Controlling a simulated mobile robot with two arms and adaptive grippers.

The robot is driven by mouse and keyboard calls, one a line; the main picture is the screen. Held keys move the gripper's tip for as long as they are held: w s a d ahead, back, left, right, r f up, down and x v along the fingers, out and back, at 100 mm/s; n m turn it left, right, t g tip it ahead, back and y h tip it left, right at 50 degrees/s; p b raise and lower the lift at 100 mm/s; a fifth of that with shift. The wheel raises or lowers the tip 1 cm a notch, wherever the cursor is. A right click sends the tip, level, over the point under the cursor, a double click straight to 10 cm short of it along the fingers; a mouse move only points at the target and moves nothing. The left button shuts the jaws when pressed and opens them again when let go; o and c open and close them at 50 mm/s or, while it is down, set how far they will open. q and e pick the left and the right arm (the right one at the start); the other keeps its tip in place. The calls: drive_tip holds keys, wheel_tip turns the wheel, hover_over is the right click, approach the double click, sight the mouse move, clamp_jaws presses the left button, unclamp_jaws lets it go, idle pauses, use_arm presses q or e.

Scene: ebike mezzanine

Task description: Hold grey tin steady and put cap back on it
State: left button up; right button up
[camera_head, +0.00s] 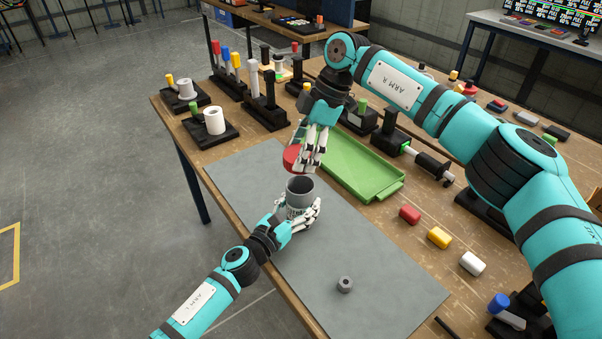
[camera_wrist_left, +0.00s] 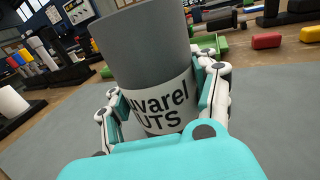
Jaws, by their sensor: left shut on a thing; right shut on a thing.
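The grey tin (camera_head: 300,190) stands upright on the grey mat (camera_head: 370,259), its open top facing up. My left gripper (camera_head: 304,215) is shut around the lower part of the tin. In the left wrist view the tin (camera_wrist_left: 145,50) shows a white label with dark lettering between my fingers. My right gripper (camera_head: 308,160) is shut on a red cap (camera_head: 292,158), held above the tin and slightly left of it, apart from the rim. The cap is partly hidden by my right fingers.
A green tray (camera_head: 350,168) lies just right of the tin. A small grey ring-shaped part (camera_head: 345,285) lies on the mat. Red (camera_head: 409,215), yellow (camera_head: 439,237) and white (camera_head: 472,263) cylinders lie to the right. Several black stands fill the back of the table.

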sight(300, 204)
drive_tip(key=shift+f, duration=1.55)
drive_tip(key=shift+f, duration=0.85)
drive_tip(key=shift+f, duration=0.6)
drive_tip(key=m+t, duration=0.1)
drive_tip(key=m, duration=0.2)
drive_tip(key=m+t, duration=0.1)
drive_tip(key=m, duration=0.2)
drive_tip(key=shift+m+t, duration=0.4)
drive_tip(key=o, duration=0.9)
drive_tip(key=shift+s, duration=0.1)
